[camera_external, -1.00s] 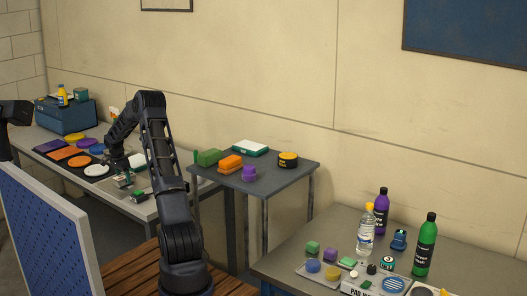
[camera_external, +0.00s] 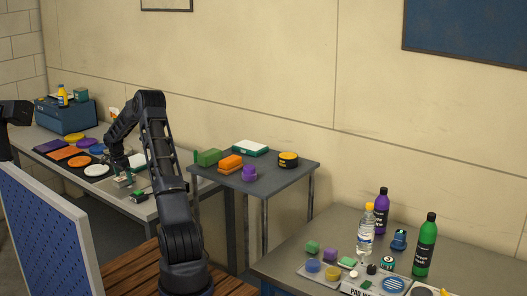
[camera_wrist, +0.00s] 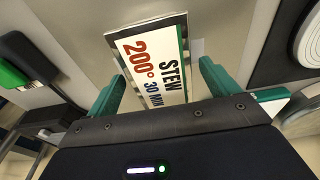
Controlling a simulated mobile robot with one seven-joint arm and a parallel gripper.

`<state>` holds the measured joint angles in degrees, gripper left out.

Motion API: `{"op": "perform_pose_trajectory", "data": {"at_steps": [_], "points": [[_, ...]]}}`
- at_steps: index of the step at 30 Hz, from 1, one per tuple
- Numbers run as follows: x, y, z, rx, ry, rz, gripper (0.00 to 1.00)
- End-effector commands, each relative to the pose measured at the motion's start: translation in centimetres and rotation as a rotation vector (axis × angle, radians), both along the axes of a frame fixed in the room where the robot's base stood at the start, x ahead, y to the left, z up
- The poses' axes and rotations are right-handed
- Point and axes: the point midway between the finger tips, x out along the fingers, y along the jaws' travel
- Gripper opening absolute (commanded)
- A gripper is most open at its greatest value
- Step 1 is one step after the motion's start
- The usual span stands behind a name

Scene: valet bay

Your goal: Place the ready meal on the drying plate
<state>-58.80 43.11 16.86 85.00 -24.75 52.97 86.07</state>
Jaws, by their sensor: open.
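The ready meal (camera_wrist: 155,62) is a white box labelled "STEW 200° 30 MIN" with a dark green side. It lies label up on a grey surface in the wrist view. My gripper (camera_wrist: 161,78) is open, with its green fingers on either side of the near part of the box; I cannot tell whether they touch it. In the external view my gripper (camera_external: 120,172) is low over the left bench, with the ready meal (camera_external: 122,181) small beneath it. I cannot tell for certain which surface is the drying plate.
A black and green item (camera_external: 138,195) lies near the bench's front edge. A white disc (camera_external: 96,170) and several coloured pads are to the left. A white box (camera_external: 138,160) is behind my gripper. A small dark table (camera_external: 275,178) with several items stands to the right.

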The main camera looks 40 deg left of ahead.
Motion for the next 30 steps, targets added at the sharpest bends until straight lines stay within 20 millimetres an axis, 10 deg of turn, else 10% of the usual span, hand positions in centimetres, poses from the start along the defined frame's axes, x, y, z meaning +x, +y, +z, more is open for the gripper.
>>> {"op": "perform_pose_trajectory", "data": {"at_steps": [15,30], "points": [[-1.4,0.1,9.1,0.003,-0.001,0.000,0.87],[-1.7,0.0,11.1,0.001,0.000,0.000,0.87]]}}
